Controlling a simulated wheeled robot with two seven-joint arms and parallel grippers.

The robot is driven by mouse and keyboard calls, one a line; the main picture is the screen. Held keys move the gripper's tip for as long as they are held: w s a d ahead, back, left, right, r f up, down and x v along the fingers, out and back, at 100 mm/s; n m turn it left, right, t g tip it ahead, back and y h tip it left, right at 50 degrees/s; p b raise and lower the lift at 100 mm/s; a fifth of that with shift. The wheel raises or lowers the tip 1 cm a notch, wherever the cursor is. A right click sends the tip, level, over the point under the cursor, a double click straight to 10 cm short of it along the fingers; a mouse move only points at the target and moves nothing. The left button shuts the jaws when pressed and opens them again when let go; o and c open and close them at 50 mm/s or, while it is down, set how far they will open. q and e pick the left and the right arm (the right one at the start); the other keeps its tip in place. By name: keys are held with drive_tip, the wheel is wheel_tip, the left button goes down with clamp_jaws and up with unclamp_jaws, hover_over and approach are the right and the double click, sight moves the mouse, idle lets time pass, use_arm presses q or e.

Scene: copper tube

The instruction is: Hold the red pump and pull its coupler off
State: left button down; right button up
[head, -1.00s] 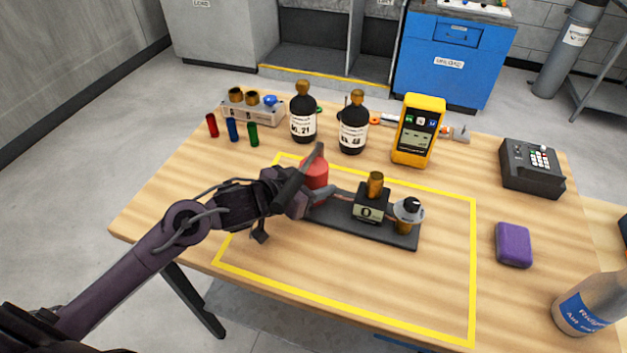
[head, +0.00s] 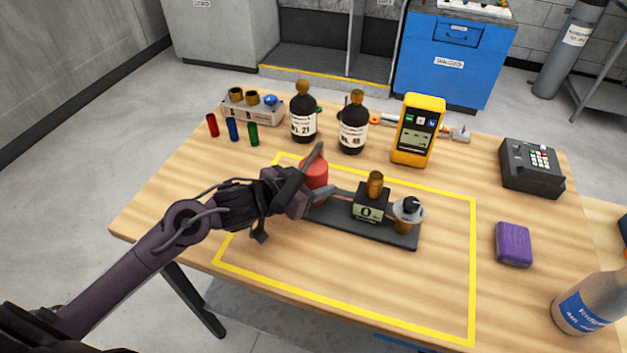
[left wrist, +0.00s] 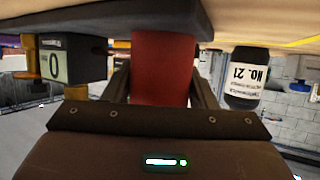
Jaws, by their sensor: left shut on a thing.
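The red pump (head: 316,172) is a red cylinder at the left end of a dark base plate (head: 345,224) on the table. It also shows in the left wrist view (left wrist: 163,62), between the two fingers. My left gripper (head: 312,183) is shut on the red pump from the left. A black block marked 0 (head: 370,203) with a brass top stands in the middle of the plate. A grey and brass fitting with a black knob (head: 408,211) stands at the plate's right end. I cannot tell which part is the coupler. My right gripper is not in view.
A yellow outline (head: 474,270) surrounds the plate. Two dark bottles (head: 303,118) and a yellow meter (head: 417,132) stand behind it. The front table area is clear.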

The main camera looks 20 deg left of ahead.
use_arm(q)
drive_tip(key=shift+s+d+f, duration=0.1)
drive_tip(key=shift+s+f, duration=0.05)
drive_tip(key=shift+f, duration=0.05)
idle(0.4)
